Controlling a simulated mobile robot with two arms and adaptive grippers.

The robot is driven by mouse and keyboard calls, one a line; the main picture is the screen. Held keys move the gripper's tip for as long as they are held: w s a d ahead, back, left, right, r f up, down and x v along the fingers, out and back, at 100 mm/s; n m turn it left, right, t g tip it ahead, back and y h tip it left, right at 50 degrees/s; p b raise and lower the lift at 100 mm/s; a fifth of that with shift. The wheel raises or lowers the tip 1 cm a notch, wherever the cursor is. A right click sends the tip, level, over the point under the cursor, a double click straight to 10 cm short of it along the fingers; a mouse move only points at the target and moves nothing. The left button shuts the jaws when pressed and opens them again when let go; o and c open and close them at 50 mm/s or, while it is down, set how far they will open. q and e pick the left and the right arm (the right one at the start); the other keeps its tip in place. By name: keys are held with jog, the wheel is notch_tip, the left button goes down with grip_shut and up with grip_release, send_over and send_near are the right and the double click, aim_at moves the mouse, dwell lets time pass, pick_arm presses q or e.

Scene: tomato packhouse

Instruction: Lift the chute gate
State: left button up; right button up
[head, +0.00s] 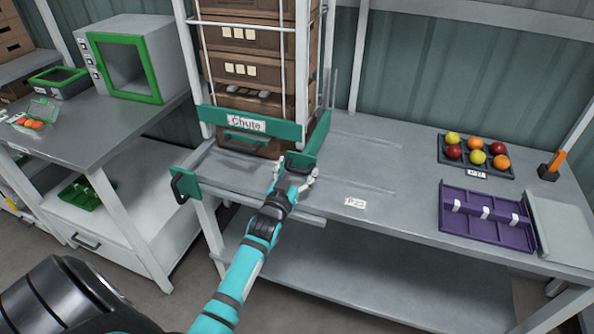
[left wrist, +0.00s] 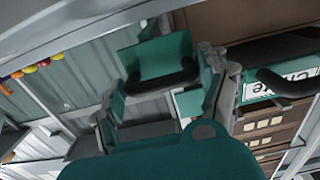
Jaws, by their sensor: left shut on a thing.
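The chute (head: 297,75) is a tall white frame holding a stack of brown crates. A green board labelled "Chute" (head: 215,117) crosses its front, with a black handle (head: 245,137) below the label. Green end plates with black handles stand lower at the left (head: 183,186) and right (head: 318,136). My left gripper (head: 292,176) is at the right plate, shut on its black handle. The left wrist view shows this green plate (left wrist: 150,58) and black handle (left wrist: 162,84) between the fingers (left wrist: 165,103). The fingers partly hide the grip. My right gripper is not in view.
A purple divided tray (head: 480,231) and a dark tray (head: 452,163) of red, orange and yellow tomatoes lie on the right bench. A label (head: 355,203) marks clear bench beside my gripper. A green-framed machine (head: 137,98) stands on the left bench.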

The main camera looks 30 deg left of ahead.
pick_arm(q)
notch_tip(320, 180, up, 10)
jog(key=p, duration=0.8)
jog(key=shift+r, duration=0.25)
jog(key=o, duration=1.6)
jog(key=shift+c, duration=0.2)
jog(key=shift+o, duration=0.6)
jog(key=shift+f, duration=0.15)
jog(key=v, duration=1.2)
jog(key=shift+a, duration=0.1)
